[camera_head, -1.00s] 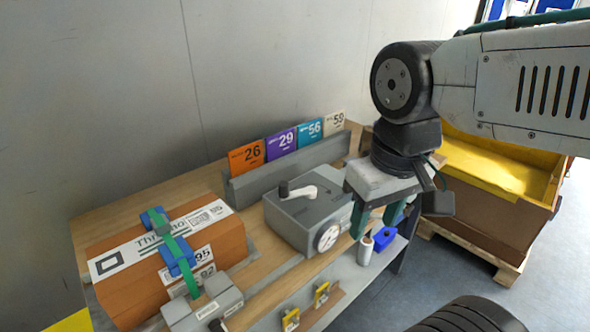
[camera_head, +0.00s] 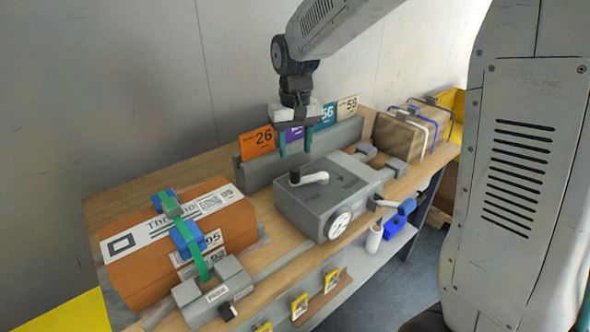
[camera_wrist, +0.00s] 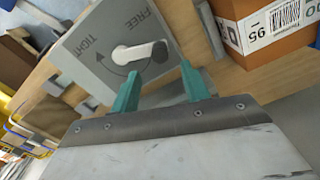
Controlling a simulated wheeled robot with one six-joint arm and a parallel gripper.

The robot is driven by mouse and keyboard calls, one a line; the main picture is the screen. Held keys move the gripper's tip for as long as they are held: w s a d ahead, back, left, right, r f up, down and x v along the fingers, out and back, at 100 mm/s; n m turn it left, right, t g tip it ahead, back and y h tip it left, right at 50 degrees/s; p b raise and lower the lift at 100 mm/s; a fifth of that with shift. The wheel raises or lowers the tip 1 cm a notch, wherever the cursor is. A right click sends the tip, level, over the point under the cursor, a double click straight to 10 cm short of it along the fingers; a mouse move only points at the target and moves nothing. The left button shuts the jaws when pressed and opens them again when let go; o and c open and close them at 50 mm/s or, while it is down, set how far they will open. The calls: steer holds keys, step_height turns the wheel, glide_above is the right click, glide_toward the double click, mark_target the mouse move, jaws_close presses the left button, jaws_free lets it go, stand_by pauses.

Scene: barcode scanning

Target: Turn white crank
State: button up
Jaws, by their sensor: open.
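The white crank (camera_head: 313,178) with a black knob (camera_head: 295,176) sits on top of a grey box (camera_head: 335,195) with a round white dial (camera_head: 340,224) on its front. In the wrist view the crank (camera_wrist: 134,52) lies between the printed words TIGHT and FREE, with a curved arrow beside it. My gripper (camera_head: 295,152) is open and empty, pointing down above and behind the crank. In the wrist view its green fingers (camera_wrist: 160,88) are spread on either side of the crank's near side, apart from it as far as I can tell.
An orange-brown parcel (camera_head: 165,262) under a green and blue strap lies to the left. Numbered cards (camera_head: 257,141) stand in a grey rack (camera_head: 255,172) behind the box. A cardboard box (camera_head: 401,133) stands to the right. A white cylinder (camera_head: 374,238) is at the front right.

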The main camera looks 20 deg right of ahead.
mark_target(295, 169)
step_height(295, 169, down, 7)
steer(key=shift+f, duration=0.2)
stand_by(0.3)
jaws_close()
